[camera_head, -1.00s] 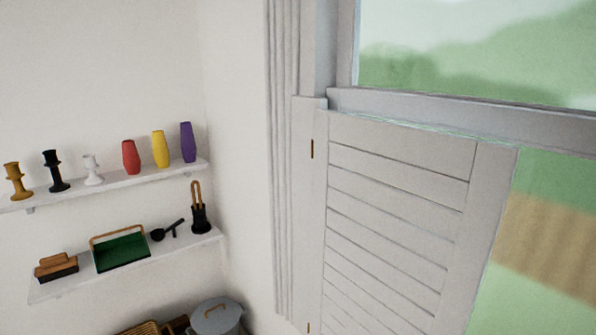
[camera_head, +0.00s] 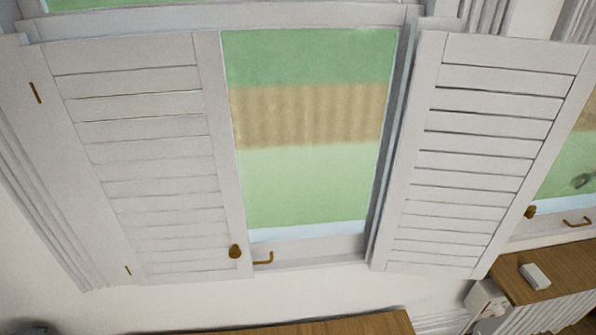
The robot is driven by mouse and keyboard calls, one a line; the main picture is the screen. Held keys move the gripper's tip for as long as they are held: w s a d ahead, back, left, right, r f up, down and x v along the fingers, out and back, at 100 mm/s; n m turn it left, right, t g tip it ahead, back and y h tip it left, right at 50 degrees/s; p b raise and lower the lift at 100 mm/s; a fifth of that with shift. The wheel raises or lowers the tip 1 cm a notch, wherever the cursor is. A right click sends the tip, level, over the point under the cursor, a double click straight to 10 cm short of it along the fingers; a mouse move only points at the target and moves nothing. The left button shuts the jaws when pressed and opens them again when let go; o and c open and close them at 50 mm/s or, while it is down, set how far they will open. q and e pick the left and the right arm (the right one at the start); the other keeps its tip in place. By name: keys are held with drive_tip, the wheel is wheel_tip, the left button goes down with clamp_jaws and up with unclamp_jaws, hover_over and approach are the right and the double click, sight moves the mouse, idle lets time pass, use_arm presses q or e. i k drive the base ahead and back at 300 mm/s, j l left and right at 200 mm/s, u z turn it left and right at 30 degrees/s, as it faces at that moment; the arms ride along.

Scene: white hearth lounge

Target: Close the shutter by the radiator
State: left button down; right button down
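Two white louvred shutter panels show in the head view. The left panel (camera_head: 145,165) has brass hinges on its left side and a brass knob (camera_head: 235,251) low at its right edge. Green and tan outdoors shows through the bare glass to its right. The right panel (camera_head: 465,150) stands beyond that glass; another brass knob (camera_head: 530,212) shows by its right edge, with more glass past it. How far each panel is swung I cannot tell. A white ribbed surface (camera_head: 560,325), possibly the radiator, shows at the lower right. Neither gripper is in view.
A small brass hook-shaped handle (camera_head: 264,259) is on the frame beside the left knob, and another (camera_head: 578,222) is at the far right. A wooden top (camera_head: 300,328) lies below the window. A wooden ledge (camera_head: 540,262) at right holds a small white block (camera_head: 535,276).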

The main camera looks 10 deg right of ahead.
sight(452, 215)
drive_tip(key=z, duration=0.1)
drive_tip(key=i+l+u, duration=0.1)
drive_tip(key=l, duration=0.6)
drive_tip(key=i+l+u, duration=0.1)
drive_tip(key=i+l, duration=0.15)
drive_tip(key=l, duration=0.45)
drive_tip(key=i+l+u, duration=0.1)
drive_tip(key=l, duration=0.6)
drive_tip(key=i+l+u, duration=0.1)
drive_tip(key=l, duration=0.65)
drive_tip(key=i+l+u, duration=0.15)
drive_tip(key=l, duration=0.55)
drive_tip(key=k, duration=0.05)
